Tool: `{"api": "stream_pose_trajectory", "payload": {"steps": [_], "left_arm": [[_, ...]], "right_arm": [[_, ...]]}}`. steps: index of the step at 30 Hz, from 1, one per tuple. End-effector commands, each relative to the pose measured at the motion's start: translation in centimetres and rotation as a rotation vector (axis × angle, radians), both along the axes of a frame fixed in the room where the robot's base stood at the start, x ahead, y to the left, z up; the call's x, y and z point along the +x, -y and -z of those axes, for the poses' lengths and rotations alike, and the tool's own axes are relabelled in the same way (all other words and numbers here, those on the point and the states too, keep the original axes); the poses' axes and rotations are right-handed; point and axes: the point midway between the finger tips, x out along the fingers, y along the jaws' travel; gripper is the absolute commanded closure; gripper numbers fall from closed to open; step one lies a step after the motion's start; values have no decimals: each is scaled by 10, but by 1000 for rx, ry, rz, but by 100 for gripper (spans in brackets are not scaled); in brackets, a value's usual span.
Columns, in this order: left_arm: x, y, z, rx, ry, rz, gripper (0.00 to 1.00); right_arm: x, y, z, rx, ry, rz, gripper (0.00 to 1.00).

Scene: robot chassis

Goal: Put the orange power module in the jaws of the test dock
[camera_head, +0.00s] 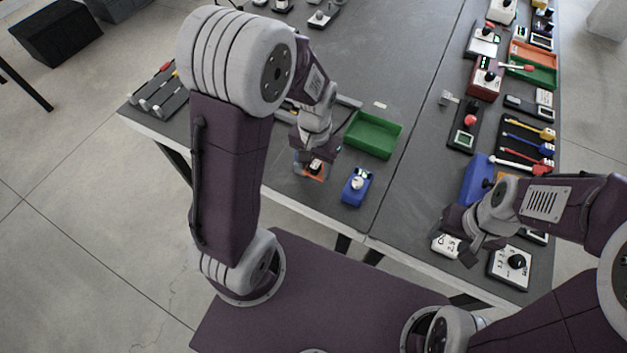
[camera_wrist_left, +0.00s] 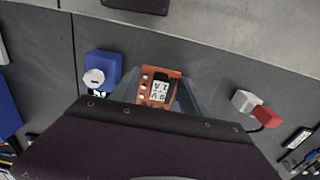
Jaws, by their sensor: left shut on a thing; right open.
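The orange power module (camera_head: 311,171) is at the near edge of the left table area, under my left gripper (camera_head: 313,160). In the left wrist view the module (camera_wrist_left: 147,82) has a white label reading "9V 1A" and a black part, and sits between the grey fingers of the left gripper (camera_wrist_left: 158,90), which is shut on it. I cannot tell whether it touches the table. My right gripper (camera_head: 470,241) is open over the right table area, near white devices. I cannot surely identify the test dock or its jaws.
A blue device (camera_head: 357,187) with a white knob stands right of the module, and a green tray (camera_head: 374,135) behind it. A white block and a red block (camera_wrist_left: 266,117) with a cable show in the left wrist view. Several devices and tools crowd the right table edge.

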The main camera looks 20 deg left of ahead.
Motion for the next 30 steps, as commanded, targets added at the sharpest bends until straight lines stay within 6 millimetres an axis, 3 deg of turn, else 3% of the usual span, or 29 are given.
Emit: {"api": "stream_pose_trajectory", "payload": {"steps": [1, 3, 11, 16, 29, 30], "left_arm": [[-1, 0, 17, 0, -6, 0, 86], [-1, 0, 31, 0, -4, 0, 86], [0, 0, 47, 0, 1, 0, 86], [-1, 0, 78, 0, -3, 0, 86], [0, 0, 87, 0, 1, 0, 86], [0, 0, 86, 0, 1, 0, 35]], "right_arm": [[0, 0, 6, 0, 0, 0, 46], [0, 0, 8, 0, 0, 0, 46], [0, 0, 10, 0, 0, 0, 46], [0, 0, 18, 0, 0, 0, 46], [0, 0, 20, 0, 0, 0, 46], [0, 0, 19, 0, 0, 0, 46]]}}
